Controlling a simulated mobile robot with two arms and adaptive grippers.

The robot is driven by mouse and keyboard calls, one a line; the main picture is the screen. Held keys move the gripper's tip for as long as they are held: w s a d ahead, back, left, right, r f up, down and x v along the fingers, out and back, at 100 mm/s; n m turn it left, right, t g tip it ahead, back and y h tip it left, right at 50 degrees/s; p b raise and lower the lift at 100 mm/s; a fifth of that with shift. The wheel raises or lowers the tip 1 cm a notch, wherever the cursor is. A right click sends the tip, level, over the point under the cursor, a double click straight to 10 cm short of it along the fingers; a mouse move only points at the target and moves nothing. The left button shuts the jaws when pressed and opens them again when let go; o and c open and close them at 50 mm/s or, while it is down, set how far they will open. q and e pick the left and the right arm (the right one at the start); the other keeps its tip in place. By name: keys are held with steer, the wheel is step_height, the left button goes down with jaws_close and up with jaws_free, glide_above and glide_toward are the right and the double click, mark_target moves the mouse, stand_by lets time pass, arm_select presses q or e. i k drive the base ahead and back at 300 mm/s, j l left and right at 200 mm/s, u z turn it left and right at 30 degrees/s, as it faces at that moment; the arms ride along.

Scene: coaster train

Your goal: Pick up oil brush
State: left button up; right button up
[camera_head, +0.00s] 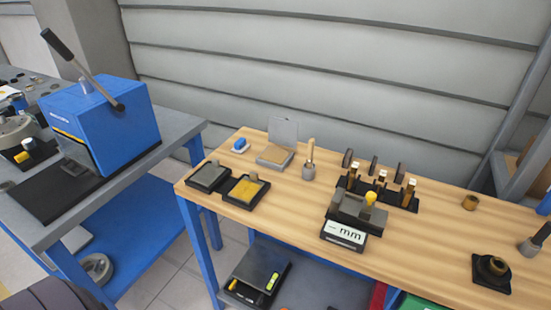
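A brush-like tool with a pale wooden handle (311,150) stands upright in a small grey cup (309,172) at the back of the wooden table. It looks like the oil brush; its lower end is hidden in the cup. Neither of my grippers shows in the head view, so nothing is seen touching the brush.
Left of the cup is an open grey box (276,154); in front are two shallow black trays (228,191). A black rack (402,203) and a gauge marked "mm" (344,235) stand to the right. A blue press (101,122) stands on the left bench. Table space near the cup's front is clear.

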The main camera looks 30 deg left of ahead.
mark_target(309, 160)
steer(key=u, duration=1)
steer(key=i+j+u, duration=0.15)
steer(key=i+j, duration=0.55)
steer(key=i, duration=0.05)
